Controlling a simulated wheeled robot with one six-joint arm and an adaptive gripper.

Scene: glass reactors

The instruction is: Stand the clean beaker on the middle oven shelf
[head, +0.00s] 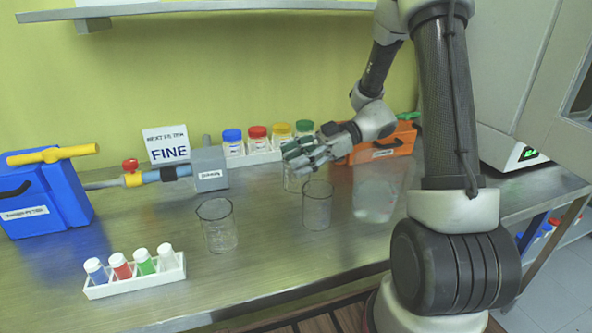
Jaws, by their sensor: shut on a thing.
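My gripper (300,158) is above the back middle of the steel bench, with its fingers shut at the rim of a clear glass beaker (292,183). This beaker is partly hidden by the fingers and by another beaker; I cannot tell if its base touches the bench. A second glass beaker (317,207) stands just in front, and a third (218,228) stands front left. From here I cannot tell surely which is clean. A white oven-like cabinet (508,95) is at the right, with a grey windowed door (570,70) and a green display (528,153). Its shelves are not visible.
A larger clear vessel (378,198) stands right of the beakers. Jars with coloured lids (257,142) sit in a rack behind, beside an orange case (385,148). A vial rack (135,278), a blue pump box (40,195) and a FINE sign (167,145) are left. The bench's front middle is clear.

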